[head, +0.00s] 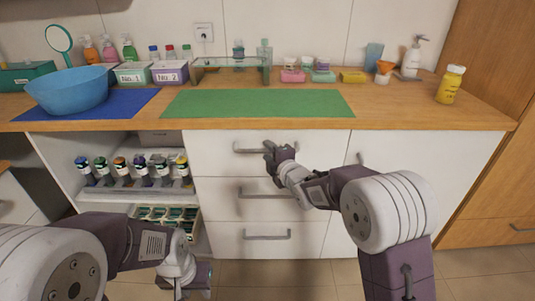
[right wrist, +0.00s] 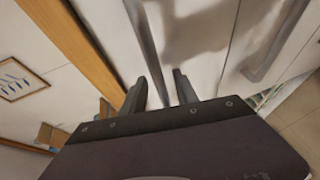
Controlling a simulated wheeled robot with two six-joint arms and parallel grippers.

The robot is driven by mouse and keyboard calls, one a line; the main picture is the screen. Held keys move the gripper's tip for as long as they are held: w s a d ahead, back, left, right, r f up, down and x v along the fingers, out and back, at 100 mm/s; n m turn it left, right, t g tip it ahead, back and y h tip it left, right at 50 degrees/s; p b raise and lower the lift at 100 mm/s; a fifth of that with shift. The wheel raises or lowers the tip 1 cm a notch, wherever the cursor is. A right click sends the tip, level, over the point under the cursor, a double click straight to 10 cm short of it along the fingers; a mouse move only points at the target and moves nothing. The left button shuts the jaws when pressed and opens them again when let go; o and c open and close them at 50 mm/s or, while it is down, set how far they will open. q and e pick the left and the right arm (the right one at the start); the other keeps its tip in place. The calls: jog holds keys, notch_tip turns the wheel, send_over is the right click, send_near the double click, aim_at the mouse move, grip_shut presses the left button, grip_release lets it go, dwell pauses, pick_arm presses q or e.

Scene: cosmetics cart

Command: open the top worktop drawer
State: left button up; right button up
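The top worktop drawer (head: 222,143) is a white front just under the wooden worktop, and it looks closed. Its grey bar handle (head: 245,149) is partly hidden by my right gripper (head: 270,152). In the right wrist view the handle (right wrist: 147,40) runs down between the two fingers of my right gripper (right wrist: 158,78). Those fingers are apart, one on each side of the bar, with gaps showing; I cannot tell whether either touches it. My left gripper (head: 197,277) hangs low at the bottom, away from the drawers, and its fingers are unclear.
Below are the middle drawer handle (head: 262,194) and the bottom drawer handle (head: 266,236). Open shelves with bottles (head: 120,170) are left of the drawers. A green mat (head: 255,103) and a blue bowl (head: 68,92) are on the worktop. Floor in front is clear.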

jog(key=shift+w+a, duration=0.3)
jog(key=shift+w, duration=0.25)
grip_shut()
jog(key=shift+f, duration=0.1)
dwell(0.9)
